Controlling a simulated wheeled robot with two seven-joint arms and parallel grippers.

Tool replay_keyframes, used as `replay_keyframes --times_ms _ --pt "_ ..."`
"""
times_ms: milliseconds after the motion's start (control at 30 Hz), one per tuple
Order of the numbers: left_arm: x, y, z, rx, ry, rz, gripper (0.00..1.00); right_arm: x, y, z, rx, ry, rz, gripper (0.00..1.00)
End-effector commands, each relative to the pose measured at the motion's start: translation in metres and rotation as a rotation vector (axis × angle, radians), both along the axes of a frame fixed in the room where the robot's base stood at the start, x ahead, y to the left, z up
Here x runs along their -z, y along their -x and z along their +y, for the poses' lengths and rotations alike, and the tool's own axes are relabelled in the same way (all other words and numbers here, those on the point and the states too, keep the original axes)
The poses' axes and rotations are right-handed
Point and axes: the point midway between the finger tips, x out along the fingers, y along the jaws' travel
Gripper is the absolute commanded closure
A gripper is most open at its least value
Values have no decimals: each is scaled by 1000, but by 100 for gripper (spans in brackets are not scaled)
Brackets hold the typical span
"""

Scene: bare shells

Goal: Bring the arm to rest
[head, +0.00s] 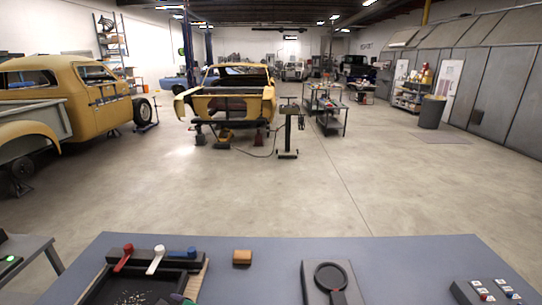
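Neither of my grippers and neither of my arms shows in the head view. A blue-grey table (270,285) fills the bottom of the view. No object on it is seen in a gripper.
On the table are a dark tray (100,288), a dark bar with red (124,257), white (155,259) and blue (183,254) handles, a small brown block (242,257), a dark plate with a ring (331,276), and a button panel (487,292). Car shells stand far behind.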

Motion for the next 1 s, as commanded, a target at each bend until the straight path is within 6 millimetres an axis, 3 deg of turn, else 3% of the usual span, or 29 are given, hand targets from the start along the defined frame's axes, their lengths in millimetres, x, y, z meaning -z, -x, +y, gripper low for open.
replay_keyframes --times_ms 167,367,600,967,1000 --pt "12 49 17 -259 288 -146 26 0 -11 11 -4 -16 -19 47" --pt "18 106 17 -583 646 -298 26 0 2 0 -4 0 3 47" --pt "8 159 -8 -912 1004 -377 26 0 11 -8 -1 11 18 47" --pt "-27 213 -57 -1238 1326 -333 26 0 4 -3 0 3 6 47" --pt "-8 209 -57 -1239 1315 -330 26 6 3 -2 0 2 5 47"
